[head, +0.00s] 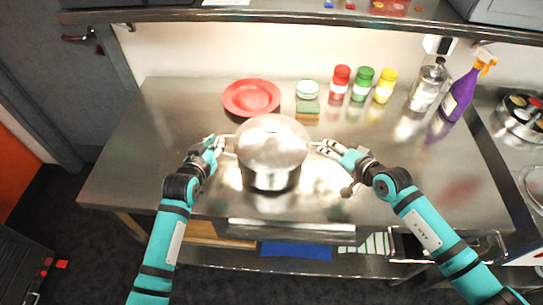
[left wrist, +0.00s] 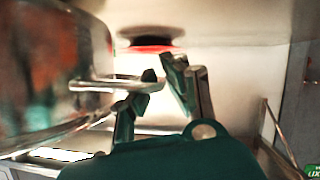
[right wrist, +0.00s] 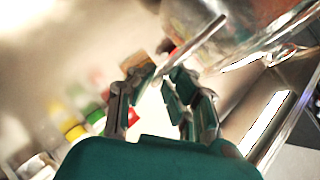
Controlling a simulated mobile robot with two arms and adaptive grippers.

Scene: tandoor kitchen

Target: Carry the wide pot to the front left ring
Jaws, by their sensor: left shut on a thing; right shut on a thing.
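The wide pot (head: 271,148) is shiny steel with a lid-like bright top and side handles, over the middle of the steel counter. I cannot tell whether its base touches the counter. My left gripper (head: 218,145) is shut on its left handle; the pot wall (left wrist: 55,70) and handle (left wrist: 118,84) show in the left wrist view. My right gripper (head: 326,147) is shut on the opposite handle, which shows as a bar (right wrist: 192,47) in the right wrist view. I cannot make out the front left ring in these views.
Several coloured jars (head: 362,84), a clear bottle (head: 427,87) and a purple spray bottle (head: 461,94) stand back right. A round container tray (head: 520,118) is far right. The counter's left part is clear.

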